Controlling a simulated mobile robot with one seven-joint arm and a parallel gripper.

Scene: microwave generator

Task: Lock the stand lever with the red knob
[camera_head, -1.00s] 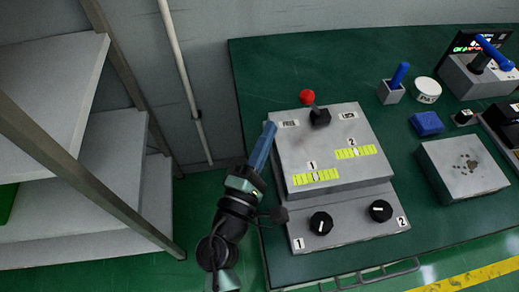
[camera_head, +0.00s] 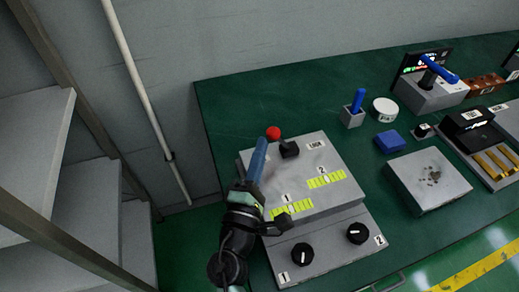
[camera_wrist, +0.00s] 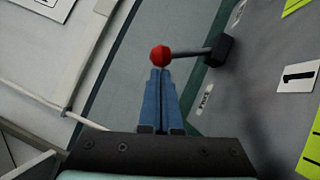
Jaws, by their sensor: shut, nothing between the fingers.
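The red knob (camera_head: 273,132) tops a short grey lever on a black pivot block (camera_head: 289,149) at the back of the grey stand panel (camera_head: 318,158). A LOCK label (camera_head: 316,144) sits to the right of the pivot, and the lever leans left, away from it. My gripper (camera_head: 264,145) is shut and empty, with its blue fingers just in front of the knob. In the wrist view the red knob (camera_wrist: 160,56) appears right at the fingertips (camera_wrist: 159,74); I cannot tell if they touch. The FREE label (camera_wrist: 205,99) shows right of the fingers.
The panel has two yellow scales (camera_head: 326,179) and two black dials (camera_head: 302,254) in front. To the right on the green table (camera_head: 225,100) stand a blue-handled switch (camera_head: 353,108), a white round button (camera_head: 385,109) and a grey box (camera_head: 428,180). A shelf (camera_head: 85,210) stands at left.

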